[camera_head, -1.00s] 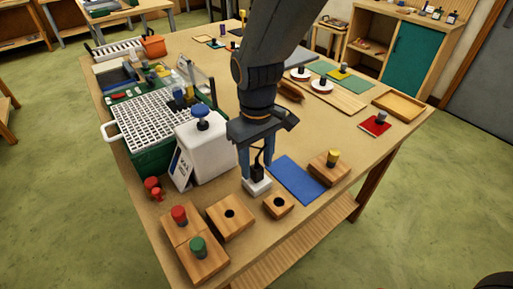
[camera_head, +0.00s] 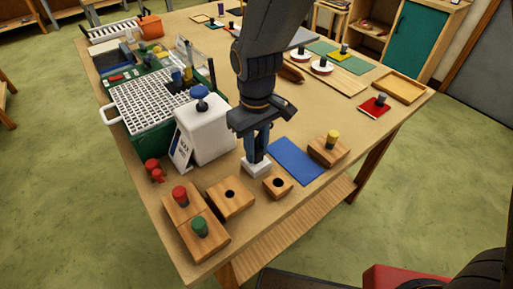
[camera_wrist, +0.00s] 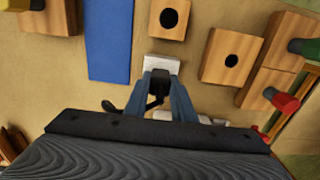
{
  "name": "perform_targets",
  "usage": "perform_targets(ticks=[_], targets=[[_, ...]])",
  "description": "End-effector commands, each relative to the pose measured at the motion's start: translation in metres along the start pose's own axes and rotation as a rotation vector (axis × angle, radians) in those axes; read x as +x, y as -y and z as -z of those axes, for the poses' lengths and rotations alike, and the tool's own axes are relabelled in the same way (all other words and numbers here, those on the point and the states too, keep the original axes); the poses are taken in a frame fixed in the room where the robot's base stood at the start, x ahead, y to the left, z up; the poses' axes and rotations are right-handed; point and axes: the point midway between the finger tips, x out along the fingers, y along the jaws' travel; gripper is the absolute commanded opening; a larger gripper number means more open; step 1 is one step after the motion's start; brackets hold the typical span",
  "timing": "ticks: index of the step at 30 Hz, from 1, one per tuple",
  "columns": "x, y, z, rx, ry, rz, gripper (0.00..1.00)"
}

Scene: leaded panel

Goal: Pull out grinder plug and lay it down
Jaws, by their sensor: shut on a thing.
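A black plug (camera_wrist: 162,66) stands in a small white socket block (camera_head: 257,168) near the table's front edge. The white block also shows behind the plug in the wrist view (camera_wrist: 152,60). My gripper (camera_head: 257,154) points down over the block, its two blue-grey fingers closed on the sides of the plug. In the wrist view the fingertips (camera_wrist: 162,78) flank the black plug, and a black cord loops beside the left finger. The plug still appears seated on the block; its prongs are hidden. The green grinder (camera_head: 152,137) with a white grid top stands to the left.
A white container with a blue knob (camera_head: 200,130) stands close left of my gripper. A blue mat (camera_head: 295,161) lies bare to the right. Wooden blocks with holes (camera_head: 231,198) and blocks with red, green and yellow knobs stand nearby.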

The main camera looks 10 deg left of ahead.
Motion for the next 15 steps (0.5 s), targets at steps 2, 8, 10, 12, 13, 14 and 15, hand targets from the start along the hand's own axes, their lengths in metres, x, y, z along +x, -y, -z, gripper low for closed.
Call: perform_targets(ticks=[2,8,10,12,13,14,15], targets=[[-0.0004,0.0,0.0002,0.0,-0.001,0.0,0.0],[-0.0021,0.0,0.0004,0.0,-0.001,0.0,0.0],[-0.0031,0.0,0.0005,0.0,-0.001,0.0,0.0],[-0.004,-0.0001,0.0006,0.0,-0.002,0.0,0.0],[-0.0044,-0.0001,0.0006,0.0,-0.002,0.0,0.0],[-0.0048,-0.0001,0.0007,0.0,-0.002,0.0,0.0],[-0.0052,-0.0001,0.0007,0.0,-0.002,0.0,0.0]])
